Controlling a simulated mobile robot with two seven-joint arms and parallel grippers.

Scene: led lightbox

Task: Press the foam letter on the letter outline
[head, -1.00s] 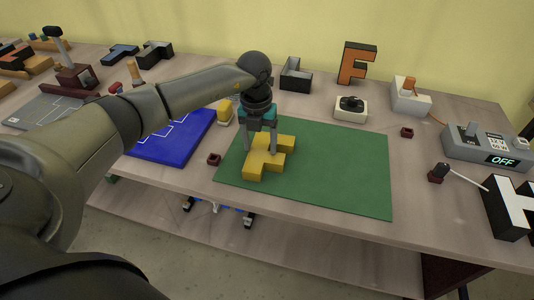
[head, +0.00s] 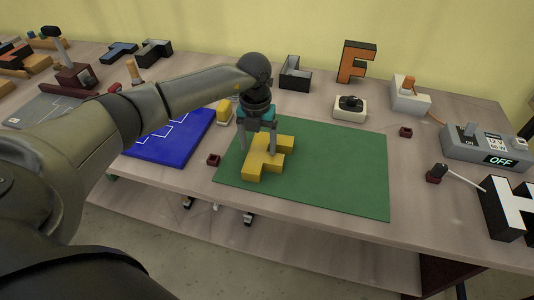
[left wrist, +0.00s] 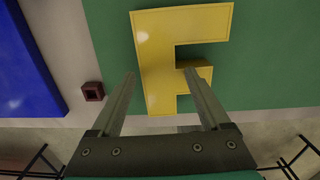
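The yellow foam letter (head: 268,160), shaped like an F, lies flat on the green mat (head: 335,170). It fills the upper middle of the left wrist view (left wrist: 155,60). My left gripper (head: 257,154) points down at the letter with its fingers apart. In the left wrist view its fingertips (left wrist: 160,76) are on either side of the letter's stem, with a gap at the right finger; contact cannot be told. The blue board (head: 170,138) with a white letter outline lies left of the mat, partly behind my left arm. My right gripper is out of view.
A small dark red block (head: 213,160) sits between board and mat. A yellow-topped object (head: 225,113) stands behind it. A white box with a black knob (head: 350,108), an orange-faced F (head: 357,62) and a control box reading OFF (head: 485,148) stand behind and right. The mat's right half is clear.

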